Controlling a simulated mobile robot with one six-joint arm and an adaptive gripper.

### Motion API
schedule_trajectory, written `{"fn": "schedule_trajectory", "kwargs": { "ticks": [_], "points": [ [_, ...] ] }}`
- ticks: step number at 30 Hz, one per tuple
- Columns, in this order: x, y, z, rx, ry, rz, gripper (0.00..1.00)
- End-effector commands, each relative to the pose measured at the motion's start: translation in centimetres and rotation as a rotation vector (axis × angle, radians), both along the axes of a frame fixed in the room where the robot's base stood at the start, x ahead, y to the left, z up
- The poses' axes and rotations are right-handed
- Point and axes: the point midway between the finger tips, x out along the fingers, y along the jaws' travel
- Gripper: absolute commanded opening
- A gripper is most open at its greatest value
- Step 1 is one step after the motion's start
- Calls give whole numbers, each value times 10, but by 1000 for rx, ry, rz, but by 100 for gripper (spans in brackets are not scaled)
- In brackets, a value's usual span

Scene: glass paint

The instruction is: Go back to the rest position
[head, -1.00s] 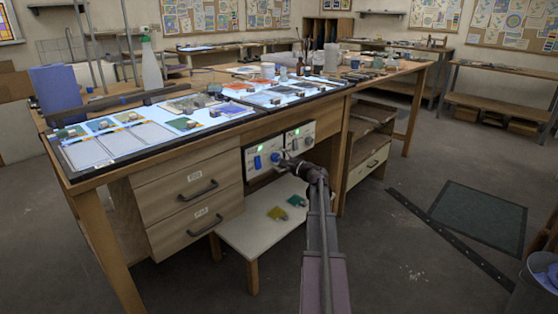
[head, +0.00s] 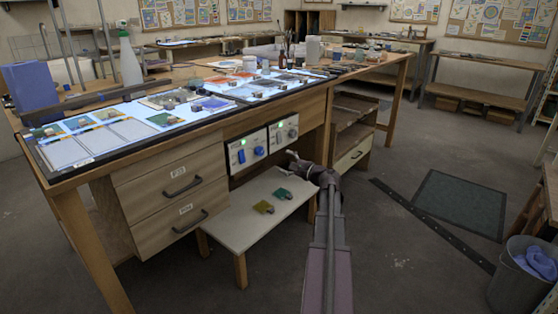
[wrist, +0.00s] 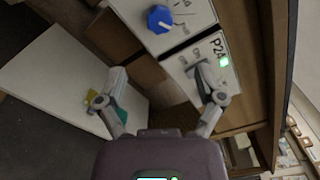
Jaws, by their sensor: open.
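My gripper (head: 298,163) is open and empty in front of the workbench, just below and right of the white control panels. In the wrist view, its two fingers (wrist: 153,88) are spread wide with nothing between them. The left control panel (head: 247,141) has a lit green light and blue knobs. The right control panel (head: 284,123) also has a green light. In the wrist view, a blue knob (wrist: 160,19) and a lit green light (wrist: 224,60) show beyond the fingers. The gripper looks apart from the panels.
A low white table (head: 235,230) below the panels holds a yellow piece (head: 263,207) and a green piece (head: 282,194). Wooden drawers (head: 170,180) stand left of it. A grey bin (head: 520,285) is at the lower right. Open floor lies around a dark mat (head: 458,204).

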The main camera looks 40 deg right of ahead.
Motion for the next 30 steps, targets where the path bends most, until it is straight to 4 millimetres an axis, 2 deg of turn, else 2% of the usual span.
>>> {"fn": "schedule_trajectory", "kwargs": {
  "ticks": [4, 23, 26, 30],
  "points": [
    [-6, -1, 0, 0, 1, -1, 87],
    [-5, 0, 0, -1, 1, 1, 87],
    [-3, 6, -2, -10, 8, 11, 87],
    [7, 28, -8, -48, 39, 52, 87]
  ]
}}
